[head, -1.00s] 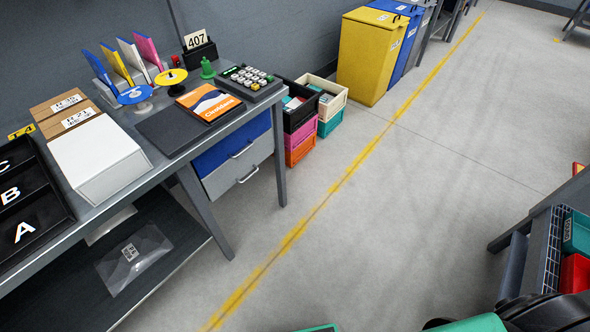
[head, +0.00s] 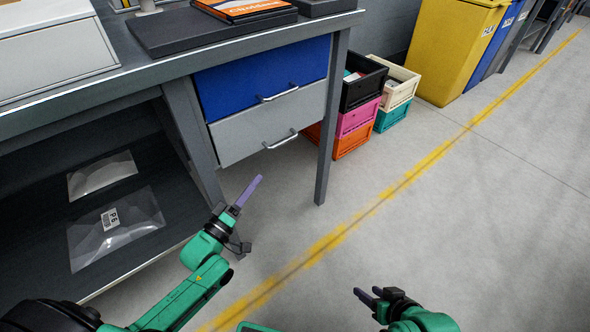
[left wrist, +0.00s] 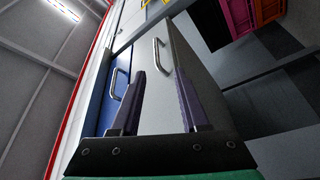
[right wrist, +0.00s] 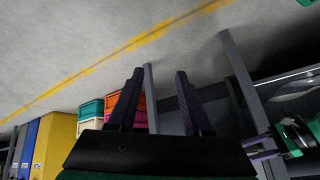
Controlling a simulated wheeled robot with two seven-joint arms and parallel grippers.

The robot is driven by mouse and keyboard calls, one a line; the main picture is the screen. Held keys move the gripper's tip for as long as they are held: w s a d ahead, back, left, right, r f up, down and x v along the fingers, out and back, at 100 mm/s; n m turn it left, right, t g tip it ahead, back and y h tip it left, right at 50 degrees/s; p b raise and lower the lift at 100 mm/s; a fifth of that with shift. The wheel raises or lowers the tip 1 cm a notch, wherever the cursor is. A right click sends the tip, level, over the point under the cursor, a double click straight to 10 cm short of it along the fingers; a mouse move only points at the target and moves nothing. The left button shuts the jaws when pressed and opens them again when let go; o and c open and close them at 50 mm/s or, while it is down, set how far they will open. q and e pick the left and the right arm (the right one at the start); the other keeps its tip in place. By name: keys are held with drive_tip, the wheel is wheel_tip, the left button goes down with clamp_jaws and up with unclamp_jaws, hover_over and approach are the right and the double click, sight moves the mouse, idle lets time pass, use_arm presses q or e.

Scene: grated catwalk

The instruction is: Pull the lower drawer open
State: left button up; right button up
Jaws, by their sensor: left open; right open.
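The lower drawer (head: 267,122) has a grey front and a metal bar handle (head: 281,139). It sits under a blue upper drawer (head: 265,78) beneath the tabletop, and both look shut. My left gripper (head: 248,192) is open and empty, below and a little left of the lower handle, apart from it. In the left wrist view the lower handle (left wrist: 161,56) shows ahead, between and beyond the purple fingers, with the blue drawer's handle (left wrist: 116,84) to its left. My right gripper (head: 367,293) is open and empty over the floor at the lower right, far from the drawers.
A table leg (head: 328,125) stands just right of the drawers, another (head: 190,130) to their left. A dark lower shelf (head: 45,190) holds clear bags. Stacked crates (head: 358,120) stand right of the table. The floor in front is clear, crossed by a yellow line.

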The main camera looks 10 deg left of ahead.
sight(283, 143)
use_arm(q)
drive_tip(key=b+x, duration=0.1)
drive_tip(key=x, duration=0.4)
drive_tip(key=b+x, duration=0.1)
drive_tip(key=x, duration=0.4)
drive_tip(key=r+b+x, duration=0.1)
drive_tip(key=x, duration=0.4)
drive_tip(key=shift+s+d, duration=0.1)
drive_tip(key=shift+s, duration=0.05)
clamp_jaws()
use_arm(e)
drive_tip(key=w+a+f+t+y, duration=0.1)
drive_tip(key=a+f+t+y, duration=0.1)
drive_tip(key=a+t, duration=0.2)
drive_tip(key=shift+a+m+t+y, duration=0.3)
drive_tip(key=shift+a+m+y, duration=0.1)
drive_tip(key=shift+a, duration=0.75)
use_arm(q)
drive_tip(key=shift+f, duration=0.1)
